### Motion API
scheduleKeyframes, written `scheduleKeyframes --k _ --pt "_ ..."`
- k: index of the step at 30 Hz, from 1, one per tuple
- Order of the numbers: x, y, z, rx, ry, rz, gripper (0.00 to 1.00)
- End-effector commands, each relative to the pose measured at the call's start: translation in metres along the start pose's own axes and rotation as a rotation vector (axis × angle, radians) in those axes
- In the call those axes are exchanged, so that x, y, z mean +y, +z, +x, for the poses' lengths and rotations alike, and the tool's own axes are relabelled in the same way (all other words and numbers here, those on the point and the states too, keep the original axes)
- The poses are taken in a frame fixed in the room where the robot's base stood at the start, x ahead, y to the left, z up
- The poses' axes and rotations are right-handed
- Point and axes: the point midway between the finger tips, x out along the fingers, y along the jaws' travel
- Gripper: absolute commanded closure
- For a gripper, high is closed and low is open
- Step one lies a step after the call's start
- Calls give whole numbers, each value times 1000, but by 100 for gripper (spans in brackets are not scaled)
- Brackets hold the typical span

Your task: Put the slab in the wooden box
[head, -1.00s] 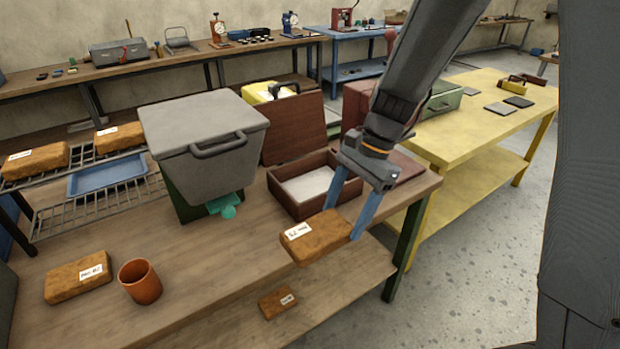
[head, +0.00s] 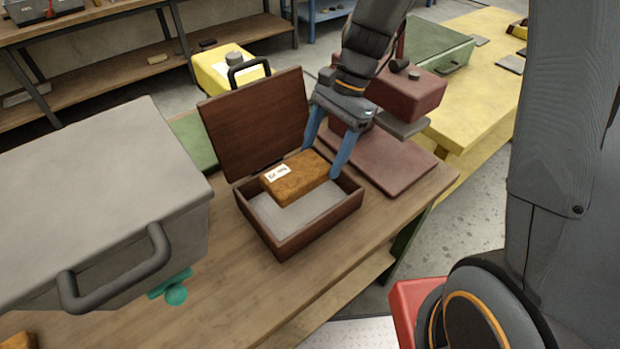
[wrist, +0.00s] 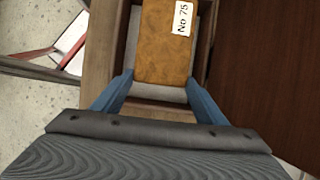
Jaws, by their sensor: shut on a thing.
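The slab (head: 297,180) is an orange-brown block with a white label. My gripper (head: 325,165) is shut on it, with a blue finger at each side of one end. The wooden box (head: 291,246) is dark brown with its lid (head: 256,122) standing open at the back and a pale grey floor inside. The slab is over the box's opening, towards the back; whether it touches the floor is hard to tell. In the wrist view the slab (wrist: 163,52) sits between the two fingers, its label reading No 75, with the box (wrist: 203,42) around and below it.
A large grey bin (head: 100,200) with a handle stands left of the box. A dark red board (head: 385,160) lies to the right on the wooden bench (head: 225,290). A yellow can (head: 222,72) and a dark red container (head: 405,92) are behind.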

Motion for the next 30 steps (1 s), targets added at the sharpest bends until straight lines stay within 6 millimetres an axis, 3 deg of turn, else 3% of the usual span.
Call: scheduleKeyframes --k 3,18,30 --pt "2 -9 18 -2 2 7 69" --pt "2 -30 65 -2 0 9 69" --pt "1 -33 72 0 -2 6 69"
